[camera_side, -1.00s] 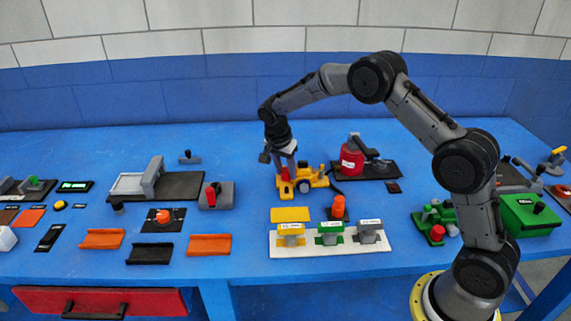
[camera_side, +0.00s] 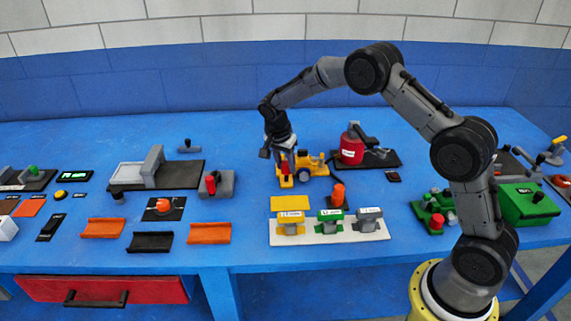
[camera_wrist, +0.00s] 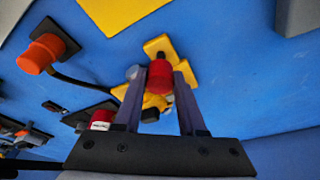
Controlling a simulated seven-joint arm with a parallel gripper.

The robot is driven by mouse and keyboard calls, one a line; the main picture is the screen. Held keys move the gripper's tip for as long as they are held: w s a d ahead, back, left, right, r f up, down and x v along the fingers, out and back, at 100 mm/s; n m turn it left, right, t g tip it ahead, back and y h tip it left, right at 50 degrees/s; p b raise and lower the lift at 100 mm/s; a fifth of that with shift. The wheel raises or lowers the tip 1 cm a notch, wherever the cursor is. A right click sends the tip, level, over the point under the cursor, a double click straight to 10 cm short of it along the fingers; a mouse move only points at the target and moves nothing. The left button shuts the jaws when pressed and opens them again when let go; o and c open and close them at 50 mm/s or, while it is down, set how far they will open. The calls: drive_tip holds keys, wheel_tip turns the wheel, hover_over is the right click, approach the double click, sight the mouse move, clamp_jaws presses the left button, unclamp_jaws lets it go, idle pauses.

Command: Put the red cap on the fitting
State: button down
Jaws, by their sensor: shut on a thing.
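The red cap (camera_wrist: 160,76) sits between the two fingertips of my gripper (camera_wrist: 160,85) in the wrist view. My gripper is shut on it. In the side view my gripper (camera_side: 286,166) points down at the small yellow stand, with the red cap (camera_side: 286,171) at its tips. A short dark stub (camera_wrist: 160,56) shows just beyond the cap, over the yellow cross-shaped stand (camera_wrist: 156,44). I cannot tell whether the cap still touches the stand. Which piece is the fitting is not clear.
A yellow wheeled toy-like unit (camera_side: 312,164) stands close right of my gripper. A red canister (camera_side: 352,150) is behind it. An orange cylinder (camera_side: 338,193) and a white rack (camera_side: 328,233) stand in front.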

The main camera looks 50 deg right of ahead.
sight(284, 166)
drive_tip(key=shift+f, duration=0.9)
idle(0.5)
drive_tip(key=shift+f, duration=0.3)
drive_tip(key=shift+f, duration=0.35)
idle(1.0)
drive_tip(key=shift+c, duration=2)
unclamp_jaws()
drive_tip(key=shift+o, duration=0.2)
drive_tip(key=shift+o, duration=1.4)
drive_tip(key=shift+r, duration=3.75)
